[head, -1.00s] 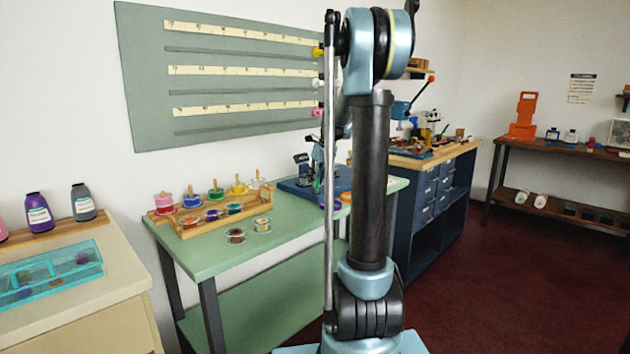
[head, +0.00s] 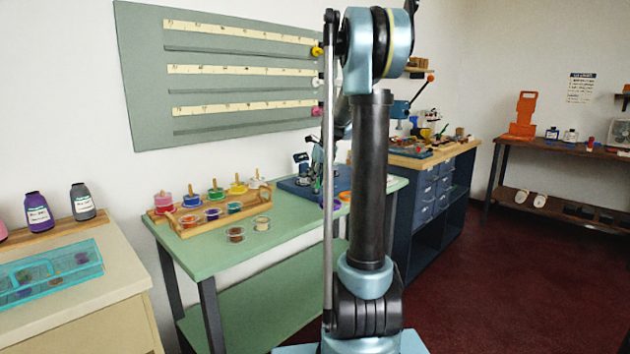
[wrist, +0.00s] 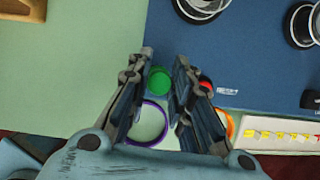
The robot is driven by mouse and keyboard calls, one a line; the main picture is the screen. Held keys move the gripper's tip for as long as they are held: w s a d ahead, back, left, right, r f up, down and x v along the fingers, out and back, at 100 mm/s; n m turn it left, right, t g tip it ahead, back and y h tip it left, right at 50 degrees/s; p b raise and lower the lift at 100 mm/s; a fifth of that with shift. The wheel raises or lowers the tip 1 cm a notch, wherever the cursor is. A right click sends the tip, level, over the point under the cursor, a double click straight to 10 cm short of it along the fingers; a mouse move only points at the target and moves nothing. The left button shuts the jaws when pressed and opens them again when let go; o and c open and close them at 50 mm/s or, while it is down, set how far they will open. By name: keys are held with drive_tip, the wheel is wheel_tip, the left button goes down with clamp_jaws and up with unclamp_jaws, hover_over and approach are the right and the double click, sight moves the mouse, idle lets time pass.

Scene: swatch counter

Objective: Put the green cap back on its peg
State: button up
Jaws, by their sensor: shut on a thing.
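My gripper (wrist: 165,72) points down over the seam between the green tabletop (wrist: 85,60) and the blue mat (wrist: 260,60). Its fingers are shut on the round green cap (wrist: 160,81), which shows between the fingertips in the wrist view. In the head view my gripper (head: 317,186) is small and partly hidden by my arm. A wooden rack (head: 212,220) with upright pegs (head: 214,183) and coloured discs stands left of my gripper on the green table. I cannot tell which peg is the cap's.
A purple ring (wrist: 148,124) and an orange ring (wrist: 227,125) lie below the gripper, near the table's front edge. A red round thing (wrist: 205,83) is beside the right finger. Metal round parts stand on the mat.

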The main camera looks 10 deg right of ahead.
drive_tip(key=shift+f, duration=0.95)
drive_tip(key=o, duration=0.9)
drive_tip(key=shift+w+r, duration=0.1)
drive_tip(key=shift+r, duration=3.4)
